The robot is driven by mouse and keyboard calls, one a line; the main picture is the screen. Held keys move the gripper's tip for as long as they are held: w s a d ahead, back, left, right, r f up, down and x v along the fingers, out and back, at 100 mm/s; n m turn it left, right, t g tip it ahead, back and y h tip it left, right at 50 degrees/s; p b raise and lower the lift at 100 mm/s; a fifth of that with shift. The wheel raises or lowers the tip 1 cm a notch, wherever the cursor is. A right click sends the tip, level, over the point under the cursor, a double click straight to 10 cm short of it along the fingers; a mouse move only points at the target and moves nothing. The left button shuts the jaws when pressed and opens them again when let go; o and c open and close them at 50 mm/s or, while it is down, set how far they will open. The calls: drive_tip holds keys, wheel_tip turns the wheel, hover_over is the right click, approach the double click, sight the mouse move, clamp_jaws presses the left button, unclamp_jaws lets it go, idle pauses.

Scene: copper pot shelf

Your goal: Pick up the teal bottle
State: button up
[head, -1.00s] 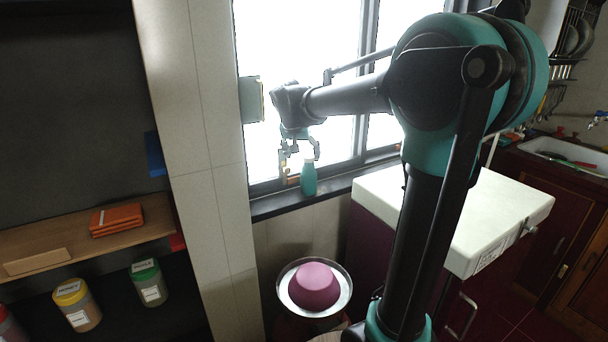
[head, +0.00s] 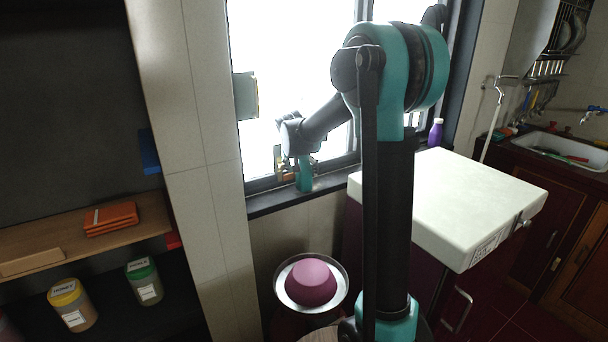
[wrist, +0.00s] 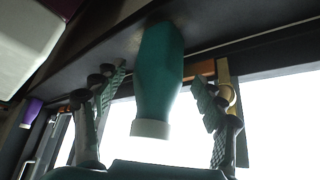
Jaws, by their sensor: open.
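The teal bottle (head: 305,181) stands on the dark window sill in the head view, partly hidden by my gripper (head: 298,166). In the wrist view, which shows the scene upside down, the teal bottle (wrist: 161,75) has a white cap and its base on the sill. My gripper (wrist: 160,90) is open there, with one finger on each side of the bottle. A gap shows on both sides between fingers and bottle. I cannot tell from the views how deep the bottle is between the fingertips.
The dark sill (head: 275,202) runs along the bright window. A purple bottle (head: 436,132) stands farther right, also in the wrist view (wrist: 31,112). A white-topped counter (head: 470,205) is at the right. A pink bowl-like object (head: 312,281) sits below the sill.

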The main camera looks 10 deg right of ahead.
sight(304, 174)
drive_tip(key=shift+x, duration=2.35)
drive_tip(key=shift+d+r, duration=0.1)
drive_tip(key=c, duration=1)
drive_tip(key=shift+o, duration=0.2)
drive_tip(key=shift+r, duration=0.1)
